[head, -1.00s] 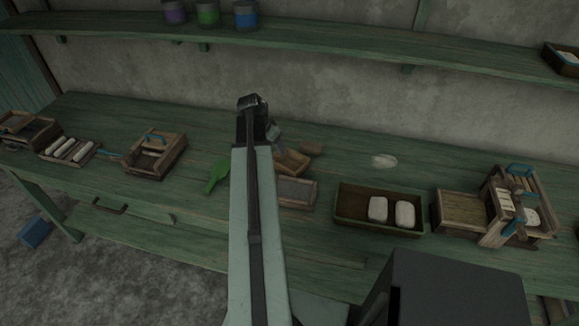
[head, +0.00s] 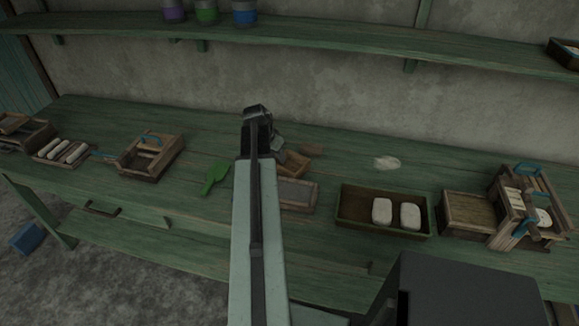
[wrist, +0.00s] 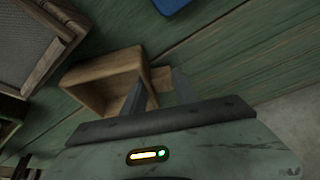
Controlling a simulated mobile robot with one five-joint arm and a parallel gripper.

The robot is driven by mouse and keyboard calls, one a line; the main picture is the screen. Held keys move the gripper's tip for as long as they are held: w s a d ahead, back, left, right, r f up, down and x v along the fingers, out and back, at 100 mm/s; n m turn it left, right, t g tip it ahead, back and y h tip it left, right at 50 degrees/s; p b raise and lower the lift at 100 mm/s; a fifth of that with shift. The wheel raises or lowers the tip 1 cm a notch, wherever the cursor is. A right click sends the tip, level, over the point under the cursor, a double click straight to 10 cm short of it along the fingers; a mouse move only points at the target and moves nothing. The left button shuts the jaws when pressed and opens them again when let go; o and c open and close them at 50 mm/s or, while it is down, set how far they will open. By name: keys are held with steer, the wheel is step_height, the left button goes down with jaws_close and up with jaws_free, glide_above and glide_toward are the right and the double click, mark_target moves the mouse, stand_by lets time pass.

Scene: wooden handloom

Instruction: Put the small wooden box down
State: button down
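The small wooden box (head: 293,163) is light brown and open-topped. It shows near the middle of the green bench in the head view, just behind a shallow grey-bottomed tray. My gripper (head: 278,145) is at its far left side, partly hidden by my arm. In the wrist view the box (wrist: 105,78) is left of the fingers, and one finger overlaps its near wall. The two fingers (wrist: 160,88) stand apart, with brown wood visible in the gap. Whether the box fully touches the bench is hard to tell.
The grey-bottomed tray (head: 297,193) sits right in front of the box. A brown piece (head: 312,150) lies behind it. A green scoop (head: 214,176) lies left, and a long box (head: 345,215) with two white blocks stands right. Bench space behind that box is mostly clear.

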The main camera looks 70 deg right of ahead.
step_height(320, 180, up, 10)
steer(key=p, duration=1)
steer(key=shift+r, duration=0.15)
